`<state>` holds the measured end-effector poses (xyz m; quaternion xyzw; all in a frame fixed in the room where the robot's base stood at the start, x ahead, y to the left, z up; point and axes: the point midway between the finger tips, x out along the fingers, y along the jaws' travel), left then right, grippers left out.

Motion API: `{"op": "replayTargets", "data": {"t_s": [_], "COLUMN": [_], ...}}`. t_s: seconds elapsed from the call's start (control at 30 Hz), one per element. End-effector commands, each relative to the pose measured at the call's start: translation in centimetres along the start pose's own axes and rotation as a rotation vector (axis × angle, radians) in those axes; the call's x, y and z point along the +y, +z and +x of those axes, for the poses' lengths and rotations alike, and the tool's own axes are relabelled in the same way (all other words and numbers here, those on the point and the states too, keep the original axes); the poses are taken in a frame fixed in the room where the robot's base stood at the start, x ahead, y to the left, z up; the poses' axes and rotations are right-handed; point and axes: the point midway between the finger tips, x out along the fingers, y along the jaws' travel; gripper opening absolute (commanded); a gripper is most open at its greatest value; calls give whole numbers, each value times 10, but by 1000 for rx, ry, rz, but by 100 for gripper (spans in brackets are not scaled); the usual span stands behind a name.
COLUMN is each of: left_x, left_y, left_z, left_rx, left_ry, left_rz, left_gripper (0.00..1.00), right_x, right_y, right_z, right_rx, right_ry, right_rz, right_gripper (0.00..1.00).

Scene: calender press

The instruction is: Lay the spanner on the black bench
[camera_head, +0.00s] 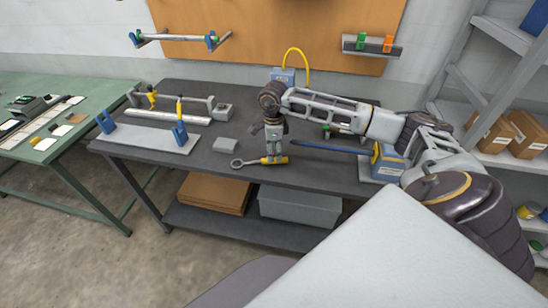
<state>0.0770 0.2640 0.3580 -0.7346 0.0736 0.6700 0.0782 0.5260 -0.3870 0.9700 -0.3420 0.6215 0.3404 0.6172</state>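The spanner (249,162) has a grey ring end at the left and a yellow handle at the right. It lies level over the front part of the black bench (200,156). My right gripper (275,158) points down, with its fingers at the yellow handle, and looks shut on it. I cannot tell whether the spanner touches the bench top. My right arm comes in from the right and hides part of the bench's right half. My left gripper is not in view.
A fixture with blue clamps (150,136) stands at the left. A yellow-hosed blue box (284,75) stands at the back. A green table (75,133) is at far left.

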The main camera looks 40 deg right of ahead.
Motion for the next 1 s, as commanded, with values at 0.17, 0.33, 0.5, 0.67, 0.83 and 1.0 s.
{"op": "replayTargets", "data": {"t_s": [0.17,0.33,0.5,0.67,0.83,1.0], "left_x": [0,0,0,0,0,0], "left_y": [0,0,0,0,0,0], "left_z": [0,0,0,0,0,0], "left_rx": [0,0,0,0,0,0], "left_ry": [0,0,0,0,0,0], "left_rz": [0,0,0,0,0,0], "left_gripper": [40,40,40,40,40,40], "right_x": [0,0,0,0,0,0], "right_y": [0,0,0,0,0,0], "right_z": [-28,-51,-65,-69,-69,-69], "right_rx": [-1,-1,0,1,1,1], "right_ry": [-3,-3,-2,-1,-1,-1], "right_rz": [1,0,0,0,0,0], "right_gripper": [46,46,46,46,46,46]}}
